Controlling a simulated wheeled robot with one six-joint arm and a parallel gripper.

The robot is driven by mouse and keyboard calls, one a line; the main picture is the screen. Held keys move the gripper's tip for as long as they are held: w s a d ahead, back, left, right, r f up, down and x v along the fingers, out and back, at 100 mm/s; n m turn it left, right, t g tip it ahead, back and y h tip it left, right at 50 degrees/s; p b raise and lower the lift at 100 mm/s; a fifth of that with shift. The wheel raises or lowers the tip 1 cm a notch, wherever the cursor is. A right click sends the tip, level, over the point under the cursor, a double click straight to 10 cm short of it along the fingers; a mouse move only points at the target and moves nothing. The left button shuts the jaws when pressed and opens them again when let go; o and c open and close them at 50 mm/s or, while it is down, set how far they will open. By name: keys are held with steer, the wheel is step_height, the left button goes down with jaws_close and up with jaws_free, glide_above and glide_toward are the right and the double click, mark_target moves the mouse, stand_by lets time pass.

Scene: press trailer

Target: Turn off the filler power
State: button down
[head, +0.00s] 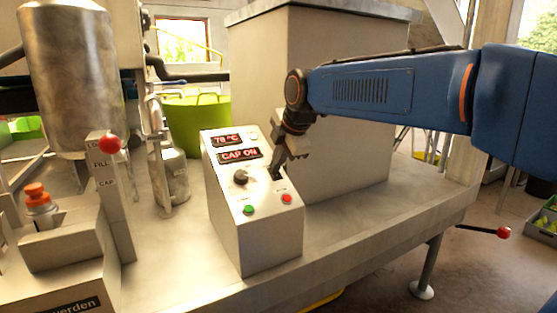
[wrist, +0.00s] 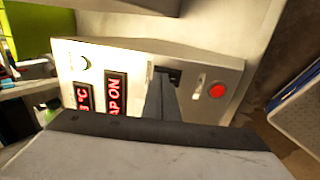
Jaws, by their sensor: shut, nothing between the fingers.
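A pale control box (head: 262,235) stands on the metal deck in the head view. Its sloped panel has two red-lit displays, one reading "76 °C" (head: 227,140) and one reading "CAP ON" (head: 239,155). Below them are a black knob (head: 240,177), a green button (head: 249,210) and a red button (head: 287,198). My gripper (head: 277,173) is shut and empty, its tips at the panel's right side, above the red button. In the wrist view the fingers (wrist: 163,95) reach a dark part (wrist: 175,76) on the panel; they partly hide it, and contact is unclear. The red button (wrist: 217,91) lies right of them. Small labels are unreadable.
A large pale cabinet (head: 320,150) stands behind the control box, close to my gripper. A steel tank (head: 70,75), a post with a red-knobbed lever (head: 110,143) and a green tub (head: 197,120) are to the left. The deck right of the box is clear.

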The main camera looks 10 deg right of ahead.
steer(key=shift+w, duration=0.1)
steer(key=shift+w+a+f+g+h, duration=0.15)
steer(key=shift+w+f+g+h, duration=0.2)
steer(key=shift+g, duration=0.35)
steer(key=shift+s+f, duration=0.1)
steer(key=shift+f, duration=0.05)
steer(key=shift+s+f, duration=0.3)
steer(key=shift+s, duration=0.15)
steer(key=shift+s+r, duration=0.2)
steer(key=shift+r, duration=0.45)
steer(key=w+d+v, duration=0.1)
steer(key=v, duration=1.3)
steer(key=s+d+f+m, duration=0.4)
steer(key=s+f+m, duration=0.3)
steer(key=s+f, duration=0.2)
steer(key=s+d+f+m+h, duration=0.1)
steer(key=s+d+f+m, duration=0.4)
steer(key=f, duration=0.8)
steer(key=s+d+f+m, duration=0.5)
steer(key=s+f+m, duration=0.4)
steer(key=s+f, duration=0.2)
steer(key=s, duration=0.2)
steer(key=shift+s+d+m, duration=0.25)
steer(key=shift+s+m, duration=0.05)
steer(key=shift+h, duration=0.25)
